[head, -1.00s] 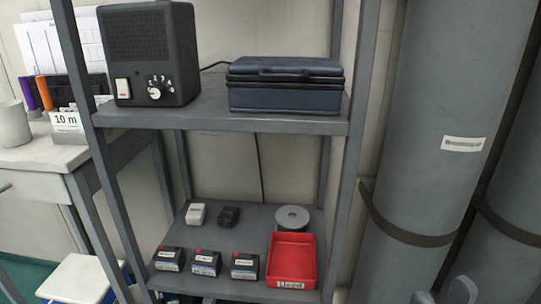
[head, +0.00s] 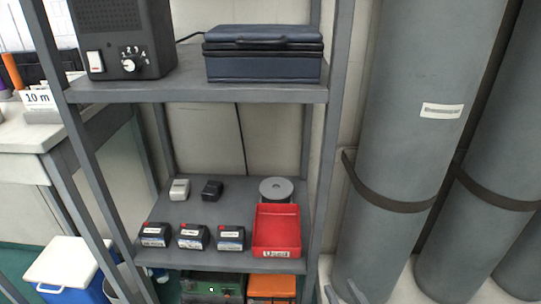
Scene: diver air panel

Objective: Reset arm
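My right gripper (head: 343,293) shows only at the bottom edge, right of the shelf rack's front post. Its two pale grey fingertips stand apart with nothing visible between them. The rest of that arm is out of the picture. My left gripper is not in view.
A grey rack holds a black speaker box (head: 124,38) and a dark blue case (head: 263,55) above. Below are several black battery packs (head: 193,237), a red "Used" tray (head: 277,230) and a grey disc (head: 276,188). Large grey cylinders (head: 405,120) stand right. A blue-white cooler (head: 66,265) is lower left.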

